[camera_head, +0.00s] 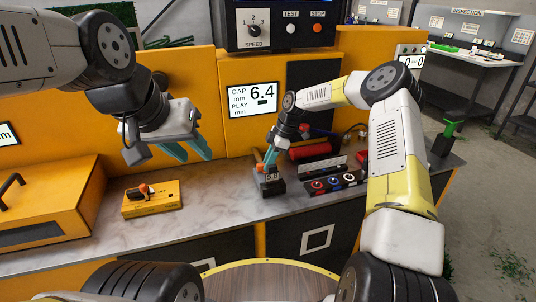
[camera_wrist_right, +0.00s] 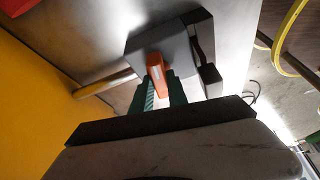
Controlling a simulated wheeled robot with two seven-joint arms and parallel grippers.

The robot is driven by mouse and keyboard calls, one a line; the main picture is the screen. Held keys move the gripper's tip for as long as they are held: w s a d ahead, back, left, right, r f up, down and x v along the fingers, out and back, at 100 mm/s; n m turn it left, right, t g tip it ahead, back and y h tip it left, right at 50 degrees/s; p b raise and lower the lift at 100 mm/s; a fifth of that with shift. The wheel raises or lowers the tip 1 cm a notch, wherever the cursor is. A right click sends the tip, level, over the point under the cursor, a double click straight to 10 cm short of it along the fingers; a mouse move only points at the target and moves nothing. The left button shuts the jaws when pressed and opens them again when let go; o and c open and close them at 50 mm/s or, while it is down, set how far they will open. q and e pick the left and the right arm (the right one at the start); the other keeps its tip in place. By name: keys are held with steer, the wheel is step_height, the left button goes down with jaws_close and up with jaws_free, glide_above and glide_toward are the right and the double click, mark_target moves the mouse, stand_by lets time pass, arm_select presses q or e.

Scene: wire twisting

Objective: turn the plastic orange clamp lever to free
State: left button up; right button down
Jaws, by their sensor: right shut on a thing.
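The orange clamp lever (camera_wrist_right: 157,73) sits on a grey block (camera_wrist_right: 180,52) in the right wrist view. In the head view the lever (camera_head: 260,168) shows small on top of the dark block marked 5.0 (camera_head: 270,184) on the counter. My right gripper (camera_head: 270,158) reaches down to it, and its teal fingers (camera_wrist_right: 163,95) are shut on the lever, one on each side. Its tips partly hide the lever in the head view. My left gripper (camera_head: 198,152) hangs above the counter at left, its teal fingers apart and empty.
A yellow box with an orange knob (camera_head: 152,198) stands on the marble counter (camera_head: 225,207) at left. A panel with round dials (camera_head: 333,183) and a red cylinder (camera_head: 310,150) stand right of the block. A display (camera_head: 252,98) reads gap 6.4. Counter between the yellow box and block is clear.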

steer(key=shift+w+n+g, duration=0.1)
steer(key=shift+n+g, duration=0.3)
steer(key=shift+n, duration=0.6)
steer(key=c, duration=1.3)
jaws_free()
steer(key=shift+v, duration=3.9)
steer(key=shift+r, duration=0.15)
